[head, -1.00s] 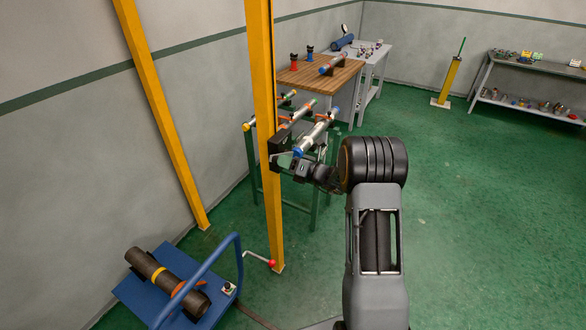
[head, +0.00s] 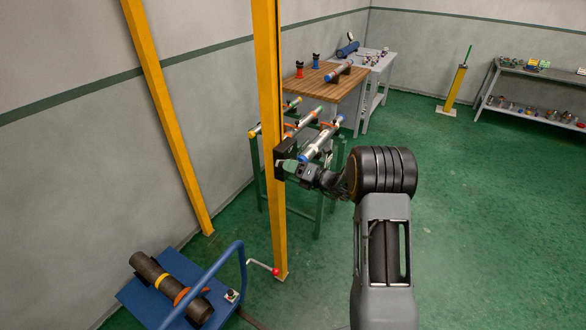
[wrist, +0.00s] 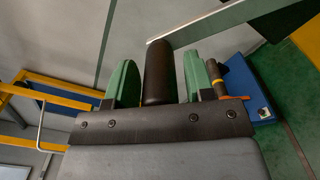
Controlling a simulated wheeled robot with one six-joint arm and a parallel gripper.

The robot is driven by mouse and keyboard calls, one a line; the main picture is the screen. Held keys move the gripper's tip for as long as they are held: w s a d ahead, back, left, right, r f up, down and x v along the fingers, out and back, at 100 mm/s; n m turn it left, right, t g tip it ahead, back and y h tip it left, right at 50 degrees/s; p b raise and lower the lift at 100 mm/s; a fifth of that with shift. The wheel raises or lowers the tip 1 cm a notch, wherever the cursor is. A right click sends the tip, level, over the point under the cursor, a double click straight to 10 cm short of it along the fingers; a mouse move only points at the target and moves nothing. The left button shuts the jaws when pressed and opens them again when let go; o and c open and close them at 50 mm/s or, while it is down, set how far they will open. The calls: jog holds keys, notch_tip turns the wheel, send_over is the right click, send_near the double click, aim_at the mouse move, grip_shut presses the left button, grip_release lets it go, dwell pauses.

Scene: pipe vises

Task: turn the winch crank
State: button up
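The winch is a black box (head: 286,152) on the yellow post (head: 270,215) in the head view. My gripper (head: 291,168) is right at it, just to the right of the post. In the wrist view the crank's dark round handle (wrist: 160,75) stands between the two green fingers of my gripper (wrist: 162,85). The crank's flat grey arm (wrist: 225,22) runs from the handle's far end to the upper right. My gripper hides most of the crank in the head view.
A blue cart (head: 150,301) carrying a dark pipe stands at lower left. A red-knobbed crank (head: 275,271) is low near the post. A green stand with pipes (head: 254,165) is behind the winch. The green floor at right is clear.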

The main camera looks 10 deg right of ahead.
jog(key=shift+o, duration=0.7)
jog(key=shift+d, duration=0.1)
jog(key=shift+s+d, duration=0.15)
jog(key=b+v, duration=0.3)
jog(key=v, duration=1)
jog(key=shift+b, duration=0.3)
jog(key=shift+s+d+r, duration=0.1)
